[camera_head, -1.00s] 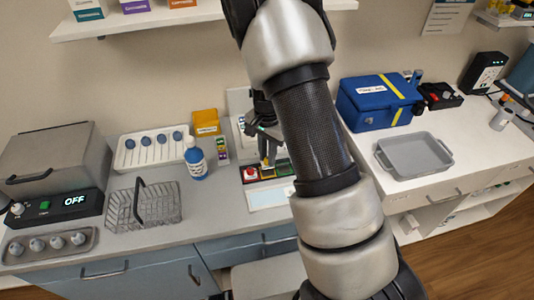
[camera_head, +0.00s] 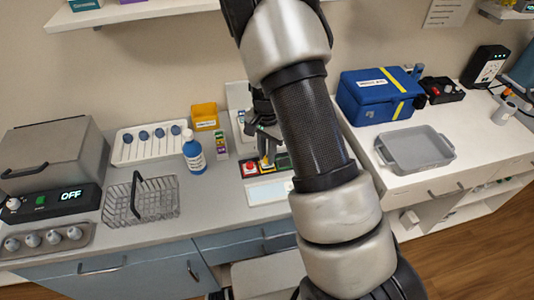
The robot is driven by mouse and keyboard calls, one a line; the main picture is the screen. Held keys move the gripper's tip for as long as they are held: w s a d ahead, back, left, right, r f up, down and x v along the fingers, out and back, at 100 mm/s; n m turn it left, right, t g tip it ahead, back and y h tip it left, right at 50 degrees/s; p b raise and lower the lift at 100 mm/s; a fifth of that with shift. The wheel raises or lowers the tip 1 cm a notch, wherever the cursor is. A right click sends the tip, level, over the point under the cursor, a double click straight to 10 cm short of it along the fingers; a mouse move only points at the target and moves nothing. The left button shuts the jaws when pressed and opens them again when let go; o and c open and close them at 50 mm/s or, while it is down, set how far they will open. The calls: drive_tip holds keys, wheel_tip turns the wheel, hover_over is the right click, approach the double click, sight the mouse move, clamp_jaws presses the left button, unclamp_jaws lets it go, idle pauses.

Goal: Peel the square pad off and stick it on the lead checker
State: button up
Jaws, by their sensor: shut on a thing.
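My gripper (camera_head: 264,141) is low over the counter at the back middle, partly behind my own arm. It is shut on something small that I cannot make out. Just below it is a small yellow part (camera_head: 265,162), and I cannot tell whether this is held or belongs to the unit beneath. That unit shows a red part (camera_head: 249,167), a green part and a pale flat panel (camera_head: 268,191) in front. I cannot tell for sure which thing is the lead checker. No square pad can be told apart at this size.
A blue-labelled bottle (camera_head: 194,156), a wire basket (camera_head: 141,200) and a white tray of blue-topped items (camera_head: 125,152) stand left of the gripper. A yellow bin (camera_head: 205,117) is behind. A blue case (camera_head: 380,95) and grey tray (camera_head: 415,150) are right of my arm.

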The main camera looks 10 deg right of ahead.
drive_tip(key=shift+f+b, duration=0.45)
drive_tip(key=shift+f, duration=0.15)
idle(0.8)
drive_tip(key=o, duration=0.5)
drive_tip(key=shift+r, duration=0.15)
drive_tip(key=shift+r+p, duration=1.45)
drive_tip(key=shift+r, duration=0.4)
drive_tip(key=o, duration=0.6)
